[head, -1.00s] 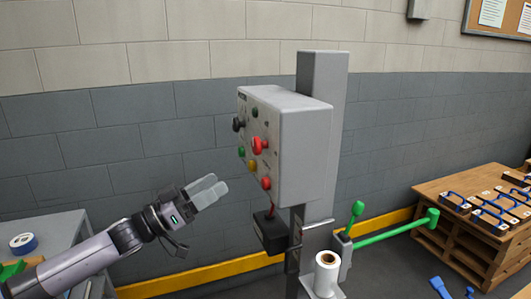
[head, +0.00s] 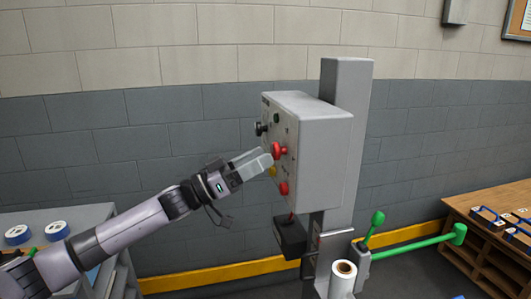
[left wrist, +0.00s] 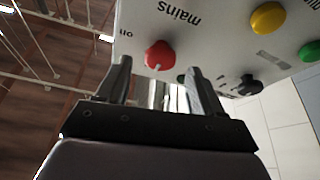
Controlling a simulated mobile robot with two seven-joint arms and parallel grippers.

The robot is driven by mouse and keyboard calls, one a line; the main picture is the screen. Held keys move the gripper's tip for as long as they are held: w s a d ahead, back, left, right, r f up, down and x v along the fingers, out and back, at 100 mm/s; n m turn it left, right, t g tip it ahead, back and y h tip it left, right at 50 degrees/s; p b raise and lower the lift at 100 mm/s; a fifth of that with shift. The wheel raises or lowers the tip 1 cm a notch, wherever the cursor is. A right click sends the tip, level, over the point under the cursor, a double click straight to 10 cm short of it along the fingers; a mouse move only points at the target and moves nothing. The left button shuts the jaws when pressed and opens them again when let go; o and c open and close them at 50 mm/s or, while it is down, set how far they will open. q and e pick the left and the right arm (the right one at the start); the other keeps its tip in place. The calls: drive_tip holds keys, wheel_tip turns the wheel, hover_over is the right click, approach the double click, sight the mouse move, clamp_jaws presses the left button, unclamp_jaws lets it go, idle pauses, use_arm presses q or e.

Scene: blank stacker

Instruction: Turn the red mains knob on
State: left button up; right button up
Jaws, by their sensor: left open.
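The red mains knob (head: 278,150) is on the front face of the grey control box (head: 322,150). In the left wrist view the red knob (left wrist: 158,54) stands near the printed words "mains" and "on", with a pale mark on its lower edge, away from "on". My left gripper (head: 266,160) is at the box face, its fingertips close beside the knob in the head view. In the wrist view my open left gripper (left wrist: 162,82) has its two fingers apart, with the knob just beyond the gap between them; contact cannot be told. My right gripper is out of view.
A yellow button (left wrist: 268,18), a green one (left wrist: 310,50) and a black knob (left wrist: 249,85) share the panel. A red button (head: 284,188) sits lower on the box. A dark box (head: 290,236) hangs below. A green-handled lever (head: 459,234) is at the right.

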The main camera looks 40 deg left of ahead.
sight(276, 150)
use_arm(q)
drive_tip(key=shift+x, duration=1.2)
drive_tip(key=shift+c, duration=0.3)
drive_tip(key=c, duration=1)
